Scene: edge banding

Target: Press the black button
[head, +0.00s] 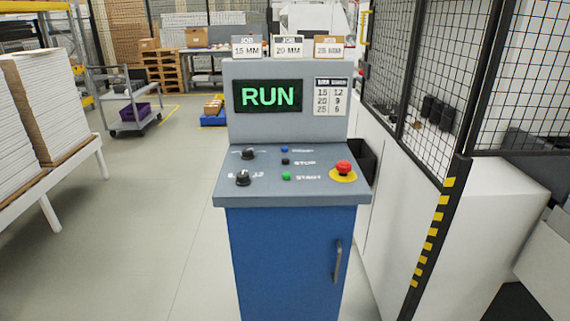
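The black button (285,161) sits on the sloped grey top of the control console (310,187), beside the word STOP. A blue button (284,149) is just above it and a green button (286,176), marked START, is just below it. The screen (267,95) on the upright panel reads RUN in green. Neither of my grippers is in the head view.
A red mushroom button (343,168) on a yellow base is at the console's right. Two black knobs (243,178) are at its left. A mesh fence (415,90) stands to the right. Stacked boards (50,95) stand left. The floor (160,220) left of the console is clear.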

